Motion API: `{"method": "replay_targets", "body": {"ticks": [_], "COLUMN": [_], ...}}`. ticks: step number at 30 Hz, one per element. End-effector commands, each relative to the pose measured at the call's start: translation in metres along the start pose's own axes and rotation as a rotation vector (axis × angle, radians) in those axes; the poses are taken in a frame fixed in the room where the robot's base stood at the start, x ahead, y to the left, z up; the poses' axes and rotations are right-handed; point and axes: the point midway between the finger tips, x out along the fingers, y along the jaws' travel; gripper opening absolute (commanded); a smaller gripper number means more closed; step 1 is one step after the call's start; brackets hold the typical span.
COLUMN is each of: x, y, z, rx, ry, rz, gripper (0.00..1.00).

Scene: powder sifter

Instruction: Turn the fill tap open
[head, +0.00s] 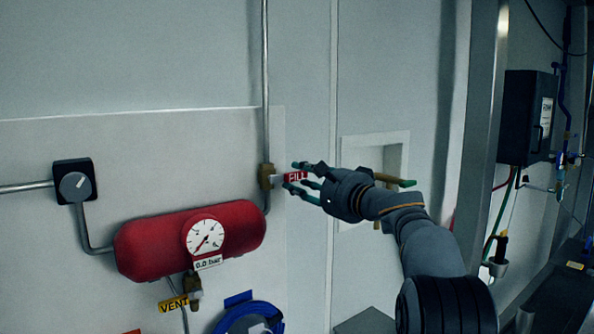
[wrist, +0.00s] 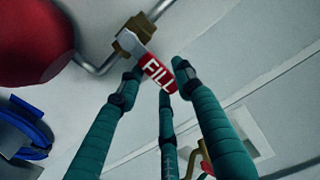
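The fill tap has a brass body (head: 265,177) on the vertical pipe, with a short pale lever ending in a red FILL tag (head: 297,177). The wrist view shows the brass body (wrist: 140,26) and the FILL tag (wrist: 157,74) large, the lever pointing out towards my gripper. In the wrist view my gripper (wrist: 156,70) has fingers on either side of the tag, with a gap visible on the right. Whether the left finger touches the tag cannot be told.
A red tank (head: 150,246) with a gauge (head: 206,237) reading near 0.0 bar is left of the tap. Below it is the vent tap (head: 194,289). A black rotary switch (head: 75,183) is further left. A recessed wall niche (head: 400,150) is behind my wrist.

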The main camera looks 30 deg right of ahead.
Motion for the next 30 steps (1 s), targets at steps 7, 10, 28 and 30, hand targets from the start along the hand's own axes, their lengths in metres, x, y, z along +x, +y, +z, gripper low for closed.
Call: {"method": "replay_targets", "body": {"ticks": [7,10,28,30], "x": [0.0141,0.0142,0.0136,0.0136], "y": [0.0001,0.0006,0.0005,0.0005], "z": [0.0002,0.0,-0.0003,-0.0003], "rx": [0.0,0.0,-0.001,-0.001], "ry": [0.0,0.001,0.001,0.001], "rz": [0.0,0.0,0.0,0.0], "gripper": [0.35,0.35,0.06,0.02]}}
